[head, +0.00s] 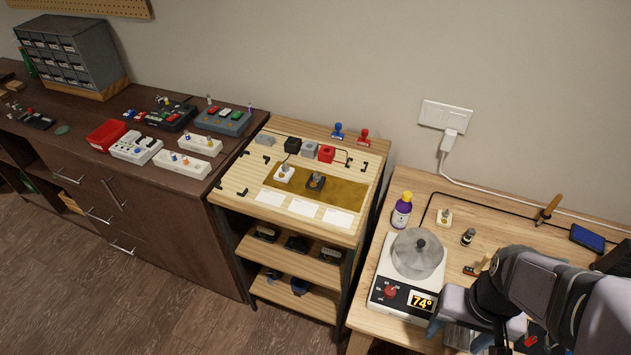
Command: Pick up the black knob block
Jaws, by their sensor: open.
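A black block with a small knob on top (315,182) sits on the olive-brown mat (345,191) on the light wooden cart in the middle of the head view. A similar white knob block (284,174) stands just to its left on the mat. My gripper (474,334) is at the lower right, over the front of the right-hand table, well apart from the black knob block. It is open; its lower part is cut off by the picture's edge, and I see nothing held in it.
Black (292,146), grey (310,150) and red (326,154) cubes stand behind the mat. White cards (303,207) lie in front.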

